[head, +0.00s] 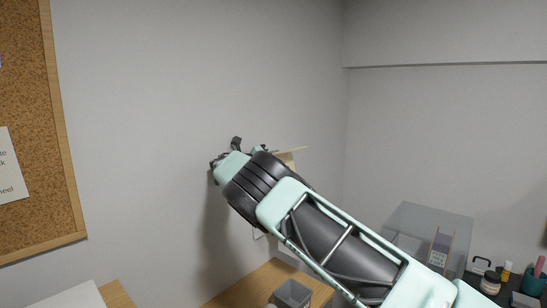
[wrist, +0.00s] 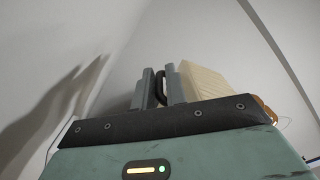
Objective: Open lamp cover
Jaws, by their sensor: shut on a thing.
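My gripper (wrist: 160,78) reaches up against the grey wall in the wrist view. Its two grey fingers are shut on a dark curved handle (wrist: 160,90), which shows between them. In the head view a thin cream panel (head: 288,151) juts out right of my gripper (head: 235,148), tilted slightly up to the right. My wrist and arm hide most of the lamp there, so I cannot tell how far the cover stands open or how the handle joins it.
A corkboard (head: 50,130) hangs on the wall at the left. Below are a wooden surface (head: 235,287) with a grey bin (head: 292,293), and a clear box (head: 425,225) at the right. A dark shelf with jars lies at the lower right. The upper wall is clear.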

